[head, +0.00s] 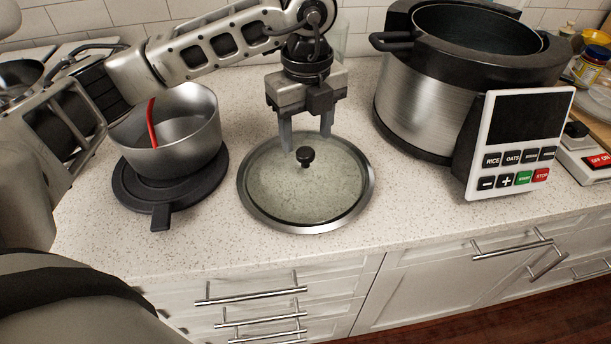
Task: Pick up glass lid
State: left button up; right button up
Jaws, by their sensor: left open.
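The glass lid (270,200) lies flat on the speckled counter in the middle of the head view. It is round, with a metal rim and a black knob (305,157) at its centre. My left gripper (306,145) points down over the back part of the lid. Its two fingers are apart, with their tips close to the knob, one on each side of it in the picture. I cannot tell whether they touch the knob. My right gripper is not in view.
A metal pot (186,154) with a red strip stands on a black round base (130,190) to the left. A large rice cooker (412,105) with a button panel (518,143) stands to the right. Bare counter (225,240) runs along the front, above drawers.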

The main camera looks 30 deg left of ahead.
aim_at(306, 151)
pick_arm(q)
jog(key=shift+f, duration=0.3)
notch_tip(306, 151, down, 5)
jog(key=b, duration=0.3)
jog(key=shift+a+r, duration=0.1)
jog(key=shift+r, duration=0.15)
grip_shut()
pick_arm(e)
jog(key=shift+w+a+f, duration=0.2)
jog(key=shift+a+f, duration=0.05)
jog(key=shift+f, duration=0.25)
